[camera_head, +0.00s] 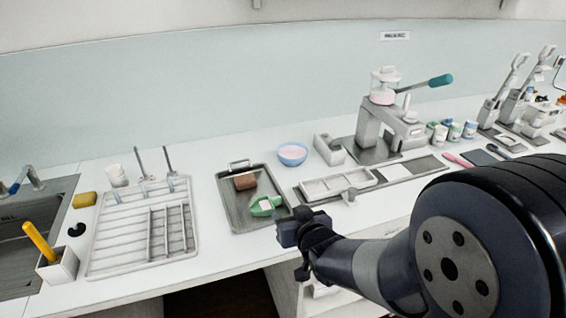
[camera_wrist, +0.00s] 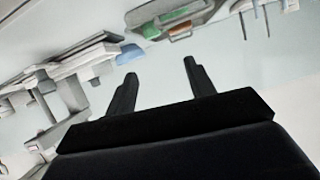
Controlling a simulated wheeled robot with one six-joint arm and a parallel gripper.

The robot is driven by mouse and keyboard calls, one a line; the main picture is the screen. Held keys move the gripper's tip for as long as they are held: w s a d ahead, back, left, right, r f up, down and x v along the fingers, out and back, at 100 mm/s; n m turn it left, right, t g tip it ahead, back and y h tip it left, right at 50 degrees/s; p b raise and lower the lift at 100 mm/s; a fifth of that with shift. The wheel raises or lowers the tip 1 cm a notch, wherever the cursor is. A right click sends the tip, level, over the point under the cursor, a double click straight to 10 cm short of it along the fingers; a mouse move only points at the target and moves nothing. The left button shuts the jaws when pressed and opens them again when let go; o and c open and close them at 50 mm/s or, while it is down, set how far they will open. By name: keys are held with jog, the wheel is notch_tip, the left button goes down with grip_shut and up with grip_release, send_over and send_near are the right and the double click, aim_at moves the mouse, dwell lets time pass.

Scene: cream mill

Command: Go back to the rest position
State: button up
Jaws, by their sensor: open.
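My gripper (camera_wrist: 160,75) shows in the wrist view with its two dark fingers spread apart and nothing between them. In the head view my arm comes in from the lower right, and its dark end reaches over the front edge of the white counter (camera_head: 215,262). It is just in front of the grey metal tray (camera_head: 233,219), apart from it as far as I can tell. The fingertips are hard to make out in the head view. The tray also shows at the top of the wrist view (camera_wrist: 150,12), where the picture is turned over.
The tray holds a brown block (camera_head: 245,181) and a green item (camera_head: 266,206). A blue bowl (camera_head: 292,154) stands behind it. A press with a teal handle (camera_head: 428,82) is at back right. A white rack (camera_head: 125,245) and sink (camera_head: 22,250) are left.

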aim_at(273, 199)
jog(key=shift+w, duration=0.15)
jog(key=x, duration=1.2)
jog(key=shift+f, duration=0.3)
jog(key=shift+f+b, duration=0.25)
jog(key=shift+b, duration=0.05)
